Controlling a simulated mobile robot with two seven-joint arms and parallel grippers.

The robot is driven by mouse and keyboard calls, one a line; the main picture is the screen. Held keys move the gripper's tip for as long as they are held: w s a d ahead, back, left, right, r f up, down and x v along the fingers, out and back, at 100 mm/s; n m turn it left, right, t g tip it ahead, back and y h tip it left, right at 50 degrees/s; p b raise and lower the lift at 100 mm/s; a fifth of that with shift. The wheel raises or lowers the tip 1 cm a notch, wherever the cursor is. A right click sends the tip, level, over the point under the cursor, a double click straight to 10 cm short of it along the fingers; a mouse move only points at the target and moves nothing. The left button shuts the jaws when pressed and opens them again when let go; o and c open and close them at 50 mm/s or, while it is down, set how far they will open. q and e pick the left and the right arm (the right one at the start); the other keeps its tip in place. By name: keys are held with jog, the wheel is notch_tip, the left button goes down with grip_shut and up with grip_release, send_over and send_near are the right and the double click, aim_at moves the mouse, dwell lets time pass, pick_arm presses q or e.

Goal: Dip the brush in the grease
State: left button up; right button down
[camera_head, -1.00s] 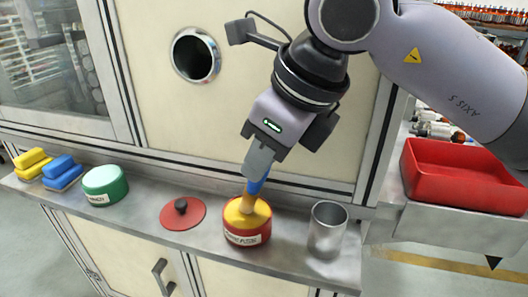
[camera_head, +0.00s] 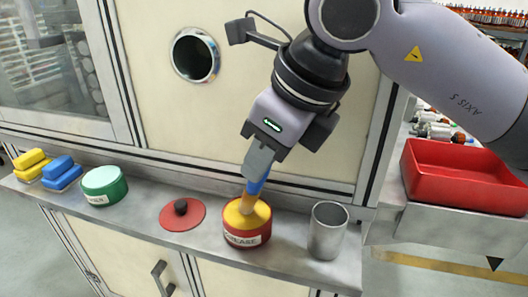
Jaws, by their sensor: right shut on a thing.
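The grease tin (camera_head: 247,236) is a red tin with a white label and yellow grease (camera_head: 236,217) showing at its open top. It stands on the grey metal ledge. My right gripper (camera_head: 257,165) points down above the tin and is shut on the blue-handled brush (camera_head: 254,187). The brush is slightly tilted, and its pale lower end (camera_head: 248,203) reaches into the tin's mouth; the tip is hidden in the grease. A red lid with a black knob (camera_head: 182,213) lies left of the tin. My left gripper is not in view.
A grey metal cup (camera_head: 327,232) stands close right of the tin. A green tin (camera_head: 104,187), blue blocks (camera_head: 62,174) and yellow blocks (camera_head: 31,164) sit on the left of the ledge (camera_head: 142,203). A red tray (camera_head: 464,179) is at the right. The cabinet wall (camera_head: 150,110) rises behind.

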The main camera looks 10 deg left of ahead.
jog(key=shift+f, duration=0.15)
jog(key=shift+r+p, duration=2.35)
jog(key=shift+r, duration=1.3)
